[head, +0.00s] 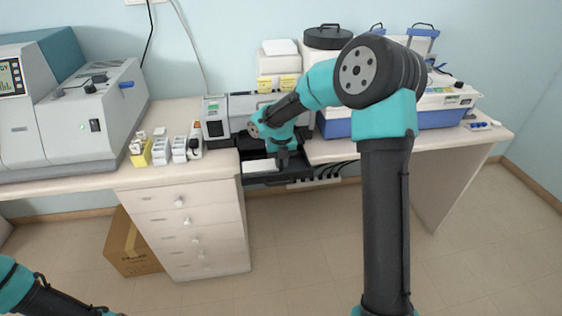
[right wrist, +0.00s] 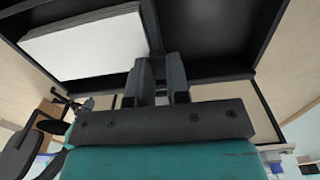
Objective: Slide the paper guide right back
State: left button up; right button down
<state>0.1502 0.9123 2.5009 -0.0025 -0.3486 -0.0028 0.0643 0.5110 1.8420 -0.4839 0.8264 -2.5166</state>
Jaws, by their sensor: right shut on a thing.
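The black paper tray (head: 306,174) juts from the front of the machine (head: 240,106) on the bench. A white paper stack (head: 262,166) lies in its left part; it also shows in the right wrist view (right wrist: 85,45). The paper guide (right wrist: 152,28) is a thin dark upright strip along the stack's right edge. My right gripper (head: 283,163) points down at the tray, right of the paper. In the right wrist view my right gripper (right wrist: 160,78) is shut on the guide; the fingers partly hide it. My left gripper is outside the view.
A drawer cabinet (head: 190,225) stands left of the tray. Small boxes (head: 160,150) stand on the bench to the left, near a large grey instrument (head: 90,120). A blue and white device (head: 440,108) stands to the right. The tray's right part is empty.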

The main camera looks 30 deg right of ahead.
jog(key=d, duration=0.1)
jog(key=s+d, duration=0.1)
jog(key=d, duration=0.2)
jog(key=shift+s+d, duration=0.15)
jog(key=shift+s, duration=0.1)
jog(key=c, duration=1.1)
grip_release()
jog(key=shift+r, duration=0.1)
notch_tip(320, 180, up, 17)
jog(key=shift+r, duration=0.15)
